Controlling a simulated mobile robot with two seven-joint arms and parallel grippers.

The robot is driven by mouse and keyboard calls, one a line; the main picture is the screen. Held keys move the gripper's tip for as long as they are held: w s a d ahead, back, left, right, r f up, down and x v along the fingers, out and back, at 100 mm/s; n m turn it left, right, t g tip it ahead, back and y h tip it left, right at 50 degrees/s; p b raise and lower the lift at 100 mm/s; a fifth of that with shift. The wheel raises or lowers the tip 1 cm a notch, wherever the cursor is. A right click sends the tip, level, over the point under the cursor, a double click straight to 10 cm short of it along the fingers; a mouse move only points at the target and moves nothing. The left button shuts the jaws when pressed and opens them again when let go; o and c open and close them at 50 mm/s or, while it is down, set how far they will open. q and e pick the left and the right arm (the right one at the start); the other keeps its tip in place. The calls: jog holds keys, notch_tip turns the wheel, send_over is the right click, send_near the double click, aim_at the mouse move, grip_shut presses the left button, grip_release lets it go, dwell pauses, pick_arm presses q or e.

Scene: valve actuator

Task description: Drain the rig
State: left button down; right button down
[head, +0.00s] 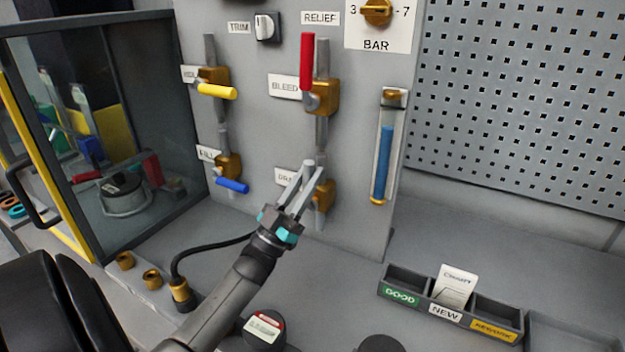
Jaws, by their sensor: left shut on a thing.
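The grey rig panel (255,140) stands upright ahead of me. At its lower middle is a brass valve (325,195) beside a partly covered label that starts with "DRA". My left gripper (312,174) is at this valve, its jaws shut on what seems to be the valve's handle, which the fingers mostly hide. Above it, the BLEED valve (325,97) has its red handle (306,62) pointing up. The sight tube (383,160) at right shows a tall blue column. The yellow handle (216,91) and blue handle (232,186) at left point right. My right gripper is out of view.
A glass-sided cabinet (75,215) with a yellow-edged door stands at left. A black cable with a brass plug (181,294) and brass fittings (152,279) lie on the bench. A sorting tray (466,336) holding a white card (455,287) sits at right.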

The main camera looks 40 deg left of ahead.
pick_arm(q)
jog(key=shift+a+n+y, duration=0.1)
jog(key=shift+n+y, duration=0.2)
jog(key=shift+y, duration=0.2)
jog(key=c, duration=0.7)
grip_release()
